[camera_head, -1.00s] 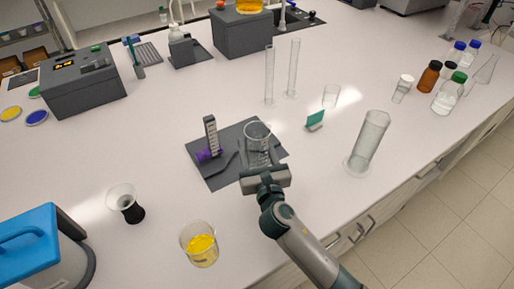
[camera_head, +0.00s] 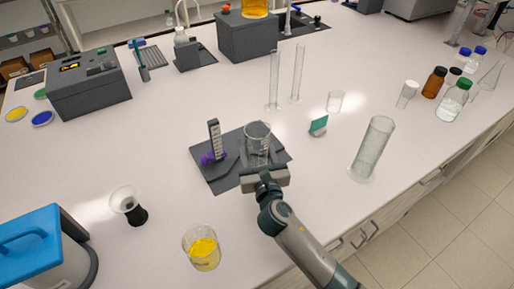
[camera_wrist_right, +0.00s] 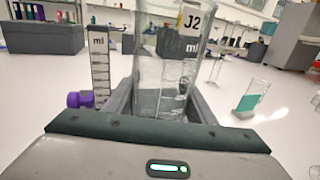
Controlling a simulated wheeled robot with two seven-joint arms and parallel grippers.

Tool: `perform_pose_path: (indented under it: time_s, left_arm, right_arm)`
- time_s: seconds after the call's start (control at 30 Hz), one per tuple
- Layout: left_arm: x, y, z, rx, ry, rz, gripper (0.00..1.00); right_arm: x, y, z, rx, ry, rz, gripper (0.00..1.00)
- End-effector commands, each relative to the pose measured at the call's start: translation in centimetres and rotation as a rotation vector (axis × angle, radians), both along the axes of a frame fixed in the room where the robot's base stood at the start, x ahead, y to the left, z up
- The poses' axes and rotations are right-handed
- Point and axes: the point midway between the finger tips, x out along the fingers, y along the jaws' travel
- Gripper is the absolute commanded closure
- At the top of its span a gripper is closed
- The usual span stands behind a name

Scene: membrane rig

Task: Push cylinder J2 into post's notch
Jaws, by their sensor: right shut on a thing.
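Cylinder J2 (camera_wrist_right: 165,75) is clear glass with a white J2 label, upright between the fingers of my right gripper (camera_wrist_right: 162,105). In the head view the cylinder (camera_head: 257,136) stands over the dark grey mat, and the right gripper (camera_head: 262,160) is shut on it. The post (camera_head: 215,140) is upright on the mat (camera_head: 222,184), left of the cylinder, with a graduated ml scale. It also shows in the right wrist view (camera_wrist_right: 100,62), with a purple knob (camera_wrist_right: 80,99) at its side. A gap shows between post and cylinder. The notch is not clearly visible. My left gripper is not in view.
Two slim glass tubes (camera_head: 297,75) stand behind. A beaker of yellow liquid (camera_head: 202,248) and a black-based funnel (camera_head: 129,205) stand in front at left.

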Motion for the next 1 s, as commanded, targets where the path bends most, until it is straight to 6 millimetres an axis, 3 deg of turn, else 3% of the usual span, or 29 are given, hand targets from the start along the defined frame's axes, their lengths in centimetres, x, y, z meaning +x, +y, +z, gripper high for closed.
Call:
perform_pose_path:
  time_s: [1.0]
  left_arm:
    - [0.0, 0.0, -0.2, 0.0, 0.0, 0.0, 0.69]
  right_arm:
    - [3.4, 2.3, 0.0, 0.001, 0.0, 0.0, 0.81]
